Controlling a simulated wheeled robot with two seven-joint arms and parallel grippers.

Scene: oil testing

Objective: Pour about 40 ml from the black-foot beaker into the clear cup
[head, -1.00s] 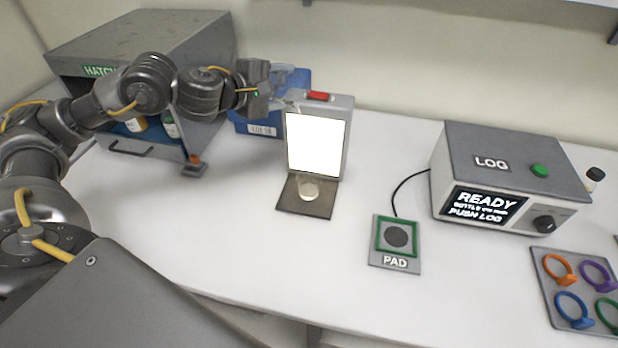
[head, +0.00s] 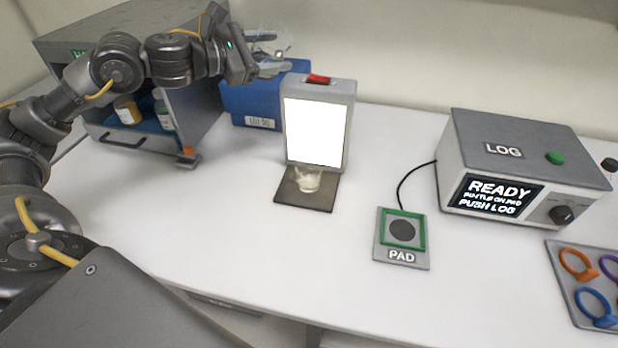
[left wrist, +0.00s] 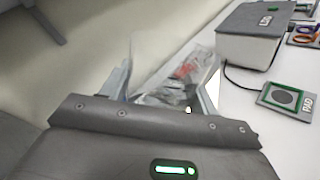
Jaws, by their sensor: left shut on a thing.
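My left gripper (head: 275,53) is raised at the back, above the blue bin and up and left of the lit panel. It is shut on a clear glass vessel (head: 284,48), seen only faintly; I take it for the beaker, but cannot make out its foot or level. In the left wrist view the see-through vessel (left wrist: 165,88) sits between the fingers. The clear cup (head: 308,181) stands on the dark plate in front of the lit panel, with pale liquid in it. The held vessel is apart from the cup. My right gripper is not in view.
The lit white panel (head: 315,132) stands behind the cup. A blue bin (head: 240,103) and a grey hatch cabinet (head: 200,122) with bottles are at left. A pad (head: 402,258), a log box (head: 515,135) and a ring tray (head: 566,291) are at right. The front table is bare.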

